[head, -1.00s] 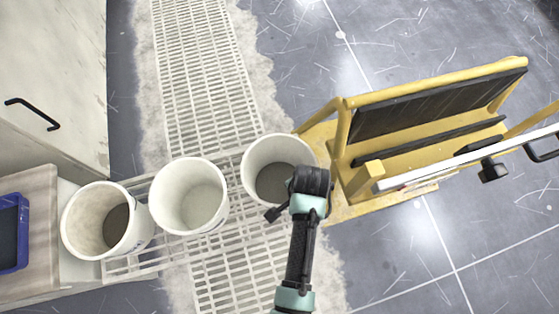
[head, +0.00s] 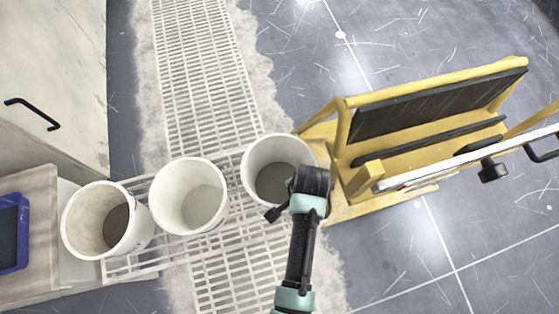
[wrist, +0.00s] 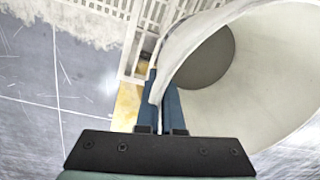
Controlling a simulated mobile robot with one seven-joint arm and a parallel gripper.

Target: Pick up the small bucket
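Three white, open buckets of similar size stand in a row in the head view: a left bucket (head: 82,215), a middle bucket (head: 188,205) and a right bucket (head: 262,160). The right bucket stands upright beside the yellow cart and has a grey-brown bottom inside. My gripper (wrist: 161,88) is at its near right rim, with the bucket's wall between its two blue fingers. The fingers look closed on the wall, one inside and one outside. The right bucket also fills the right of the wrist view (wrist: 270,75). In the head view my arm hides the fingers.
A yellow cart (head: 440,88) with black pads and a white bar stands close on the right. A pale slatted rack (head: 135,262) and floor grating (head: 205,70) lie by the buckets. A cabinet (head: 60,80) and a blue tray (head: 22,262) are at left.

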